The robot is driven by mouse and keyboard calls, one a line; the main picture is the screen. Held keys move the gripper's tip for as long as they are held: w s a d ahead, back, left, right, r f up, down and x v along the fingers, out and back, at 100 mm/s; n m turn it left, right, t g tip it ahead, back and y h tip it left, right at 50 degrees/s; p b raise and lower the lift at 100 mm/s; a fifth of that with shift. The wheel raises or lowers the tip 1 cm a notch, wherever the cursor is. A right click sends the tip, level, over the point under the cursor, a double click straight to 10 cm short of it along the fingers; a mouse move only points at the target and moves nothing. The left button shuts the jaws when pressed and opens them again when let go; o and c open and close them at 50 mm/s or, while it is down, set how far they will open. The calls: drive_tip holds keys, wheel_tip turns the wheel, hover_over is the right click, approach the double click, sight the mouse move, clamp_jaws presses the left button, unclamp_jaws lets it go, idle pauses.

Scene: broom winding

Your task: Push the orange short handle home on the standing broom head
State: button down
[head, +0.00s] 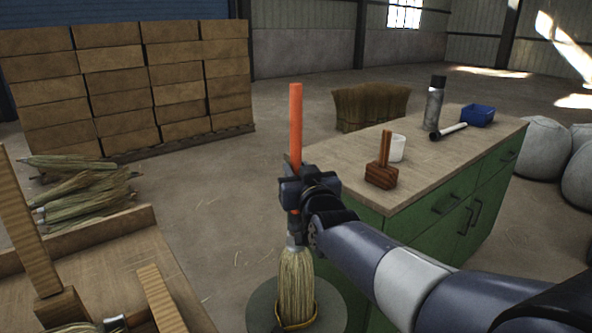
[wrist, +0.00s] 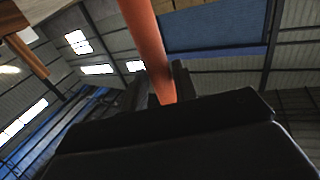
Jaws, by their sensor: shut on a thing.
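The orange short handle (head: 296,118) stands upright in the head view, above the broom head. My gripper (head: 294,190) is shut around the handle's lower part. The standing broom head (head: 296,285) has straw-coloured bristles, a grey collar at its top and a band near its base. It stands on a round grey-green base (head: 262,308). A short orange stretch shows between my gripper and the collar; how deep the handle sits in the collar I cannot tell. In the wrist view the orange handle (wrist: 147,45) rises between the dark fingers, and the broom head is out of sight.
A wooden worktable (head: 110,262) is at the lower left.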

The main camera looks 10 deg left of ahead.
drive_tip(key=shift+f+b, duration=0.65)
drive_tip(key=shift+f, duration=0.15)
idle(0.4)
drive_tip(key=c, duration=1.4)
unclamp_jaws()
drive_tip(key=shift+c, duration=0.2)
drive_tip(key=o, duration=0.4)
drive_tip(key=shift+r, duration=0.1)
drive_tip(key=shift+s, duration=0.1)
drive_tip(key=v, duration=1)
drive_tip(key=shift+s+d, duration=0.15)
drive_tip(key=shift+s, duration=0.15)
